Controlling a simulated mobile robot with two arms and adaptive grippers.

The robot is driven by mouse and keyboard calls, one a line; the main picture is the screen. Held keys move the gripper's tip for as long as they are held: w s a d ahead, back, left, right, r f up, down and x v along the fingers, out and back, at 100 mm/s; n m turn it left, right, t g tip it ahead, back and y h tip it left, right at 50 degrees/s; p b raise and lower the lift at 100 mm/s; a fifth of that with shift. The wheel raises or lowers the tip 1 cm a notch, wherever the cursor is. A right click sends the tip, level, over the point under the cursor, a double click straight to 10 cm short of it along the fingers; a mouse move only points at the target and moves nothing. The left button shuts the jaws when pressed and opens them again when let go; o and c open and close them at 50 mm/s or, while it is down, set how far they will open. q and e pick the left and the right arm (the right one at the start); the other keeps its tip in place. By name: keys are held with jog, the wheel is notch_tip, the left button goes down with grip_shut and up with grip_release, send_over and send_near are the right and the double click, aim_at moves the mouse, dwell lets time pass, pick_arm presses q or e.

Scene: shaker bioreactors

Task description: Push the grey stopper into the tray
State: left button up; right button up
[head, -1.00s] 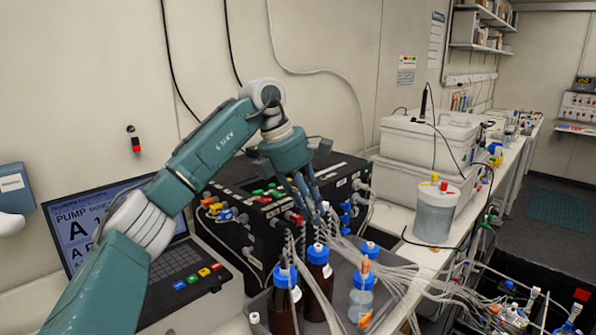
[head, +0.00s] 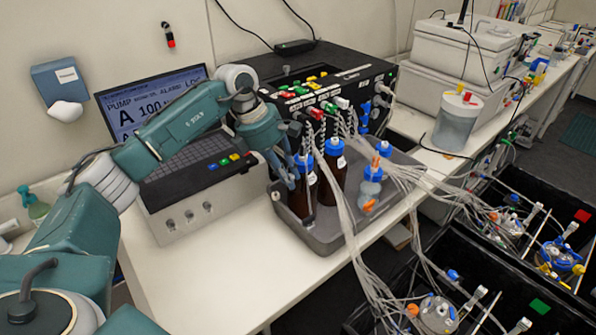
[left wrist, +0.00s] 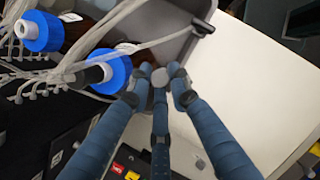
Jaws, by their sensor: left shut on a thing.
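My left gripper (head: 292,184) points down at the left end of the grey tray (head: 322,243), beside the brown bottles. In the left wrist view its fingers (left wrist: 160,84) are closed together around a small round grey piece, which looks like the grey stopper (left wrist: 160,77). The stopper shows against the tray's edge (left wrist: 184,48); whether it touches the tray I cannot tell. In the head view the fingers hide it. A small pale round piece (head: 276,197) sits at the tray's left rim and also shows in the left wrist view (left wrist: 203,28). My right gripper is not in view.
Brown bottles with blue caps (head: 334,147) and a clear bottle (head: 369,188) stand in the tray, with many tubes (head: 352,235) running right. The black pump box (head: 325,75) is behind, the keyboard unit (head: 190,185) to the left. The front table (head: 230,265) is clear.

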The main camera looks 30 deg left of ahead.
pick_arm(q)
jog(key=a+n, duration=0.3)
jog(key=a, duration=0.1)
jog(key=shift+a+r+t+y+p, duration=0.15)
jog(key=shift+t+y+p, duration=0.2)
jog(key=shift+t+y, duration=0.05)
jog(key=shift+w+a+f+n, duration=0.2)
jog(key=shift+a+n, duration=0.1)
jog(key=shift+a, duration=0.1)
jog(key=b, duration=0.3)
send_over(278, 193)
jog(key=s, duration=0.1)
jog(key=shift+s+a+f, duration=0.1)
jog(key=shift+a+f, duration=0.15)
jog(key=shift+f, duration=0.9)
jog(key=shift+a+f, duration=0.2)
jog(key=shift+f, duration=0.9)
jog(key=shift+r, duration=0.3)
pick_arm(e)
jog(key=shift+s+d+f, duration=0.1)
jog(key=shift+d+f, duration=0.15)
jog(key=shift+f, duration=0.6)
pick_arm(q)
jog(key=shift+f, duration=0.35)
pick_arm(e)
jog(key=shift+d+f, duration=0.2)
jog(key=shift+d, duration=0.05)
